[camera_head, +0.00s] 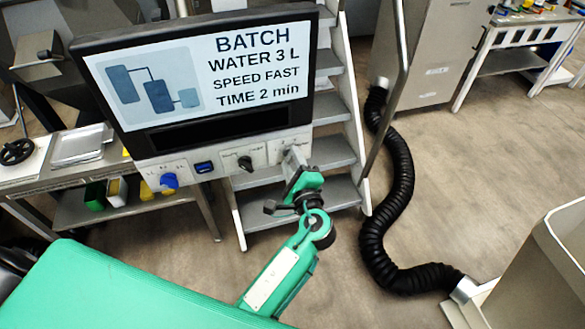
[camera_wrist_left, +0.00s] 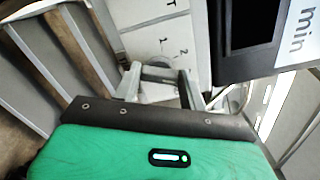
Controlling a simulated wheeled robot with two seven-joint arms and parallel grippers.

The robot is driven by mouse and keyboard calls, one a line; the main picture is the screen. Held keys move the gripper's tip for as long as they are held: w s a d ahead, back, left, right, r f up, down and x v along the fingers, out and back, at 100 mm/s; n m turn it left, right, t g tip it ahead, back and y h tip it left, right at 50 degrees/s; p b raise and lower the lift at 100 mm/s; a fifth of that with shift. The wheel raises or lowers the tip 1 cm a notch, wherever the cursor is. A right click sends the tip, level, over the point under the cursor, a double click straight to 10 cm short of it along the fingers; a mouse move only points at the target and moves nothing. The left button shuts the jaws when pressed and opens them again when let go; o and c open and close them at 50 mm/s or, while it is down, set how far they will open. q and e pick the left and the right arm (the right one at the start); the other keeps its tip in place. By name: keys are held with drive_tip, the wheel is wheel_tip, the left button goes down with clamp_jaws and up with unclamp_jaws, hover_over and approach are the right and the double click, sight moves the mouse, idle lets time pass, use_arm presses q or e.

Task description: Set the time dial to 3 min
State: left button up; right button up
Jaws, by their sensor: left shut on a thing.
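The control panel (camera_head: 222,160) hangs under a screen (camera_head: 205,75) that reads BATCH, WATER 3 L, SPEED FAST, TIME 2 min. My left gripper (camera_head: 294,156) is at the right end of the panel and is shut on the time dial. The fingers hide the dial in the head view. In the left wrist view, the gripper (camera_wrist_left: 163,76) reaches up to the white panel face (camera_wrist_left: 150,38), where small marks and the numbers 1 and 2 show. The dial's pointer cannot be made out. My right gripper is not in view.
A blue knob (camera_head: 169,181), a blue switch (camera_head: 204,167) and a black knob (camera_head: 245,163) sit left of my gripper on the panel. Metal steps (camera_head: 335,152) stand behind. A black hose (camera_head: 375,240) lies on the floor to the right.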

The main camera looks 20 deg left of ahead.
use_arm(q)
drive_tip(key=shift+f+n, duration=0.1)
drive_tip(key=shift+n, duration=0.3)
drive_tip(key=o, duration=1)
drive_tip(key=shift+s+d, duration=0.1)
drive_tip(key=b+v, duration=0.1)
drive_tip(key=v, duration=1.2)
drive_tip(key=shift+s+d, duration=0.2)
drive_tip(key=shift+s, duration=0.1)
